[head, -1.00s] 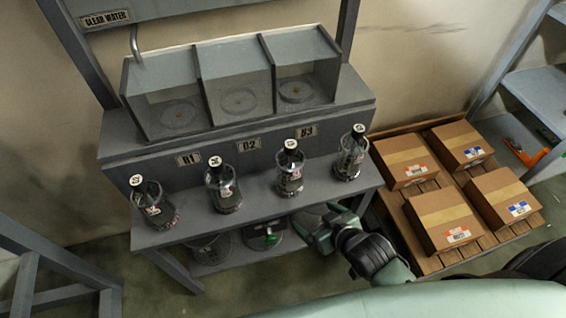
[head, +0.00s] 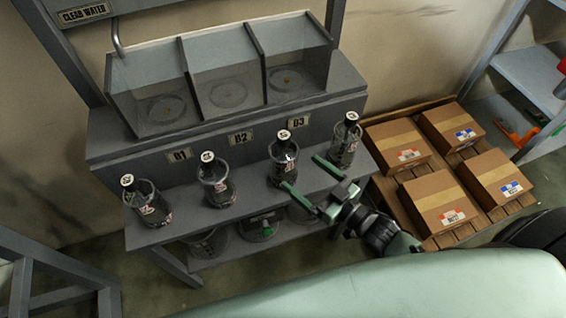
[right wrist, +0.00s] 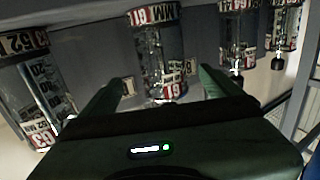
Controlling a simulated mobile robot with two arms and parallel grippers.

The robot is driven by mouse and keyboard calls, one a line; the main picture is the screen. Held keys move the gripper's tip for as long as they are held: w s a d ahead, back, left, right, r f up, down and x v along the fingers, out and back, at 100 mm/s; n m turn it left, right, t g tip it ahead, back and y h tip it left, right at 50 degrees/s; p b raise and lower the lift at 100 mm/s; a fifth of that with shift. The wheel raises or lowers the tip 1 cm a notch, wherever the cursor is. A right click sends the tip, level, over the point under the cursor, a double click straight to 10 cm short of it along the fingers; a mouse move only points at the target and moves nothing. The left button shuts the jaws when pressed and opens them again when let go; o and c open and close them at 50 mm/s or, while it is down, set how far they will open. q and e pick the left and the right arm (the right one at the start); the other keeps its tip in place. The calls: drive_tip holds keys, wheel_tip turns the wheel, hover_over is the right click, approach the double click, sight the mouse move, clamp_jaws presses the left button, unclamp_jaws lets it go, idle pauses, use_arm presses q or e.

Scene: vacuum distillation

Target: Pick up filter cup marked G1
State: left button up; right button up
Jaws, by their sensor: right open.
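Clear glass vessels with black necks and white round tops stand upright in a row on the bench. In the head view, the third from the left (head: 283,166) and the rightmost (head: 345,143) flank the opening of my right gripper (head: 307,177). That gripper is open and empty at the bench's front edge. In the right wrist view, my right gripper (right wrist: 161,76) has its fingers either side of a glass vessel with red-and-white labels (right wrist: 158,50), which lies beyond them. Its inverted label seems to read G1. A vessel at the left (right wrist: 45,88) seems marked G3. My left gripper is out of view.
Two more vessels (head: 146,207) (head: 217,184) stand farther left on the bench (head: 185,228). Boxes (head: 435,203) sit on a pallet at the right. Round items lie on the lower shelf.

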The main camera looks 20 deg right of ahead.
sight(283, 161)
drive_tip(key=shift+w+a+r, duration=0.1)
drive_tip(key=shift+w+r, duration=0.05)
drive_tip(key=shift+w, duration=0.1)
drive_tip(key=x, duration=0.5)
drive_tip(key=f+p+x, duration=0.1)
drive_tip(key=x, duration=0.1)
drive_tip(key=shift+a, duration=0.3)
drive_tip(key=shift+r, duration=0.1)
drive_tip(key=c, duration=1.9)
